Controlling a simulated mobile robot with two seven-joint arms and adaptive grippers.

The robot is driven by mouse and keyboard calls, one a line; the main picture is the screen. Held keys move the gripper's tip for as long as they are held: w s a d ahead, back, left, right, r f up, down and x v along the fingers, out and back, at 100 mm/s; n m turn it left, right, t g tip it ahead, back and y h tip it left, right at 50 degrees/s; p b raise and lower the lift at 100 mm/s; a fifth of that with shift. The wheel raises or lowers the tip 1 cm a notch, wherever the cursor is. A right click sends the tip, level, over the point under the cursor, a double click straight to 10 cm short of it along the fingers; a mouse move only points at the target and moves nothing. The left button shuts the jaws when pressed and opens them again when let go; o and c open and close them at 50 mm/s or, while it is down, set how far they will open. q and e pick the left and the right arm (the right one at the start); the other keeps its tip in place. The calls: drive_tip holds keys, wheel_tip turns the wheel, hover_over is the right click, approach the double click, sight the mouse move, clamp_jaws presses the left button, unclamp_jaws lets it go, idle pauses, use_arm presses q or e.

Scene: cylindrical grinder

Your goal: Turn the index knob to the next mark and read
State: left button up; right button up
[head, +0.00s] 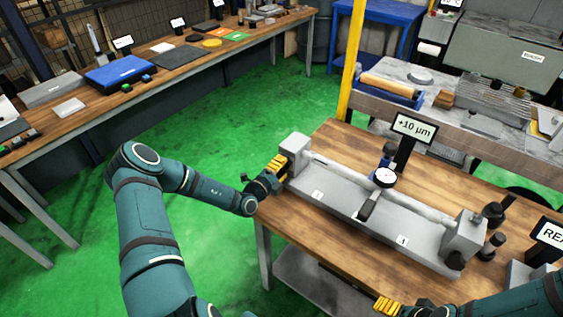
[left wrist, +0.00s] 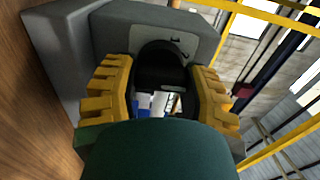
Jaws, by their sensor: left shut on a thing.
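The bench centre fixture (head: 345,205) stands on the wooden table with a long cylinder (head: 420,208) held between its end blocks. The index knob (left wrist: 162,68), black and round, sits on the left end block (head: 296,147) next to a plate with marks. My left gripper (head: 277,166) is shut on the knob, its yellow fingers on either side in the left wrist view. A dial gauge (head: 386,178) stands over the cylinder; its needle is too small to read. A display (head: 413,127) behind it reads +10 µm. My right gripper (head: 387,305) is partly cut off at the bottom edge.
Dark knobbed posts (head: 494,212) and a partly cut-off sign (head: 547,235) stand at the table's right. The wooden table's (head: 345,135) back left is bare. A cluttered workbench (head: 170,85) lies beyond the green floor.

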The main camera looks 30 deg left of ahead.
use_arm(q)
drive_tip(key=shift+m+p, duration=1.2)
drive_tip(key=shift+m, duration=1)
drive_tip(key=shift+a, duration=0.1)
drive_tip(key=o, duration=1.2)
drive_tip(key=s, duration=0.8)
drive_tip(key=s+a, duration=0.1)
drive_tip(key=s, duration=0.3)
